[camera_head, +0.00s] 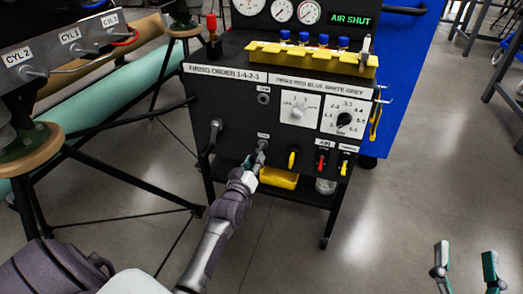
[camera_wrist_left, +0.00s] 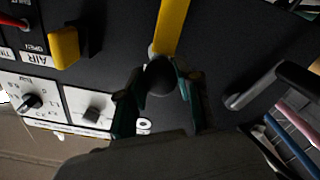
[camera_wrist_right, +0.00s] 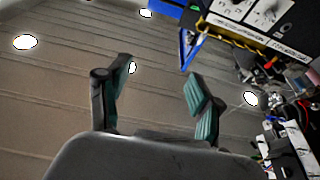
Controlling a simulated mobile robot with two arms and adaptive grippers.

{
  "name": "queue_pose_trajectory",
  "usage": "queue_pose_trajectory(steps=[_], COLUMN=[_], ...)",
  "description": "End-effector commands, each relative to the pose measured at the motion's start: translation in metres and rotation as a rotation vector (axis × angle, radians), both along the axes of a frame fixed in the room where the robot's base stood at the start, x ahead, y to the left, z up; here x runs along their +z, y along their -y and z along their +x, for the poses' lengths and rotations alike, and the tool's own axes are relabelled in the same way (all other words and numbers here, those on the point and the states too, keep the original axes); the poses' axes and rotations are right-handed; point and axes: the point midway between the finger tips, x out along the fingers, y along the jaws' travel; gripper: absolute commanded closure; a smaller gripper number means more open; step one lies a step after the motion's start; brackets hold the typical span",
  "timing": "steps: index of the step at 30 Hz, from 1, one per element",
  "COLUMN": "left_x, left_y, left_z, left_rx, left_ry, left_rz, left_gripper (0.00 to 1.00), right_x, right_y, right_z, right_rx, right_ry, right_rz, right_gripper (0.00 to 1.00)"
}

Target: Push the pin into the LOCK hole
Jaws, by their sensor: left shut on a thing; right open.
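The pin shows in the left wrist view as a dark round knob (camera_wrist_left: 159,74) between my left gripper's (camera_wrist_left: 157,88) two green-padded fingers, which are shut on it. It is up against the dark panel. In the head view my left gripper (camera_head: 256,158) is at the lower left of the black control panel (camera_head: 235,115), just below a small white label (camera_head: 263,135) too small to read surely. The hole and the pin's shaft are hidden, so I cannot tell how deep the pin sits. My right gripper (camera_head: 465,256) is open and empty over the floor, also in the right wrist view (camera_wrist_right: 158,70).
A grey handle (camera_head: 214,134) stands out left of my left gripper. Yellow and red valve levers (camera_head: 321,161) are to its right. A yellow tray (camera_head: 279,178) is below. A second port (camera_head: 263,98) is above. The floor at right (camera_head: 430,190) is clear.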

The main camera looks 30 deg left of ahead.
Motion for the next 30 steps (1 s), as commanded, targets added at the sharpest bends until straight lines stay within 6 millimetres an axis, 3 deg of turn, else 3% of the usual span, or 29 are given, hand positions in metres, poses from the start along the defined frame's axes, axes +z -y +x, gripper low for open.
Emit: queue_pose_trajectory(steps=[30], left_x=[0.001], left_y=[0.005], left_z=[-0.022], left_rx=[0.0], left_ry=[0.001], left_rz=[0.0], left_gripper=[1.0], right_x=[-0.06], right_y=[0.008], right_z=[0.004], right_rx=[-0.021], right_ry=[-0.35], right_rz=[-0.092], right_gripper=[0.35])
